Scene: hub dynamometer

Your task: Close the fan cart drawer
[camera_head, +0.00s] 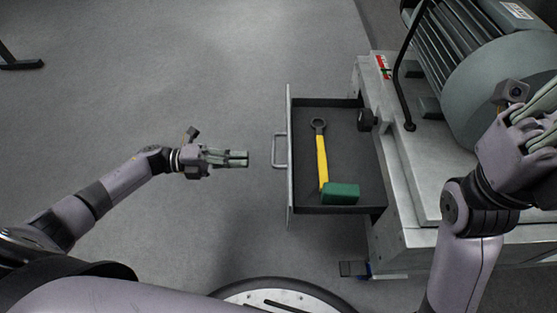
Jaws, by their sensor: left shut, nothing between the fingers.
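The fan cart drawer (345,211) stands pulled out from the left side of the grey metal fan cart (405,195). Its front panel and handle (279,151) face left. Inside it lie a yellow-handled tool with a green head (341,193) and a small dark block (367,119). My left gripper (247,158) is shut and empty, pointing right, a short gap to the left of the handle. My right gripper (545,125) is at the right edge over the cart, in front of the motor; its fingers run partly out of frame, so its opening is unclear.
A large ribbed grey-green motor (455,50) sits on top of the cart, with a black bent rod (399,80) beside it. A foot or caster (354,268) sticks out low at the cart's front corner.

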